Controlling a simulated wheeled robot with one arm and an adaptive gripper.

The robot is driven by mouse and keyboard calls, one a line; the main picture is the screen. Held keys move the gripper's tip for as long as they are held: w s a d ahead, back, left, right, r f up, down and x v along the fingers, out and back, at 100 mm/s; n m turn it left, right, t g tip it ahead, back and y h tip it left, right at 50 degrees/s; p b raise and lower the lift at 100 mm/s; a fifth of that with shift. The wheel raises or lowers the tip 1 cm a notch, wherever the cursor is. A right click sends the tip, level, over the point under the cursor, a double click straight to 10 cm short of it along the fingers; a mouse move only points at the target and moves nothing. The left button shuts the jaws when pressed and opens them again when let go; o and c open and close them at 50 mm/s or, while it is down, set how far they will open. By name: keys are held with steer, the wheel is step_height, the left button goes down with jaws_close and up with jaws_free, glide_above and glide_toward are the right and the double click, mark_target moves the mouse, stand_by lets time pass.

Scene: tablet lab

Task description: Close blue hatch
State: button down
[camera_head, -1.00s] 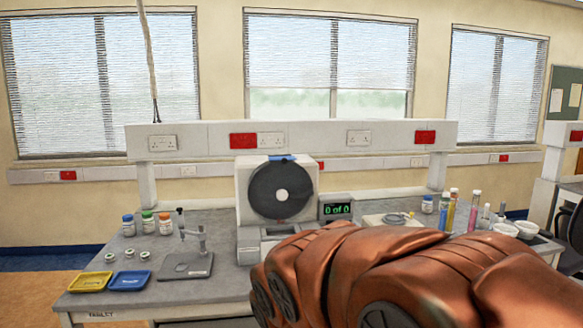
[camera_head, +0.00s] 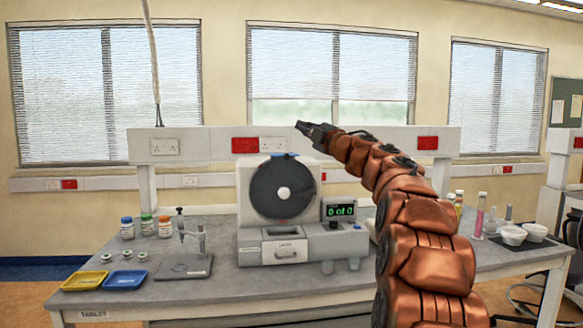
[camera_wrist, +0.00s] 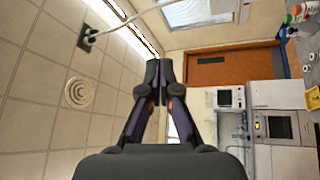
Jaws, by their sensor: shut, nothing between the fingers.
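A pale grey machine with a large black disc (camera_head: 262,193) stands on the bench. A small blue piece (camera_head: 284,155), which may be the blue hatch, shows at the top edge of the disc. Its exact position, open or closed, is too small to tell. My gripper (camera_head: 301,127) is raised above the machine's top right, pointing left, with its tips just above and right of the blue piece in the picture. Its depth relative to the machine is unclear. In the wrist view my gripper (camera_wrist: 159,66) is shut and empty, and the machine is not seen.
A display (camera_head: 341,211) reading "0 of 0" sits beside the disc. A drawer front (camera_head: 285,251) is below it. Bottles, a small press (camera_head: 192,250), a yellow tray (camera_head: 85,281) and a blue tray (camera_head: 126,279) lie left. White bowls (camera_head: 513,235) and tubes stand right.

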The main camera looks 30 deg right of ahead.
steer(key=s+d+f+n+g+y+b, duration=0.2)
steer(key=d+f+n+g+y, duration=0.15)
steer(key=f+n, duration=0.45)
steer(key=m+p, duration=0.2)
steer(key=p, duration=0.1)
glide_toward(285, 155)
steer(key=w+a, duration=0.3)
steer(key=a, duration=0.1)
steer(key=shift+w+d+f+h+p, duration=0.15)
steer(key=shift+w+d+p, duration=0.2)
steer(key=shift+w+p, duration=0.55)
steer(key=shift+w+d+r+h+p, duration=0.1)
steer(key=shift+w+d+p, duration=0.25)
steer(key=shift+w+p, duration=0.55)
steer(key=shift+s+f, duration=0.1)
steer(key=shift+s, duration=0.1)
steer(key=shift+w+p, duration=0.1)
steer(key=shift+p, duration=0.35)
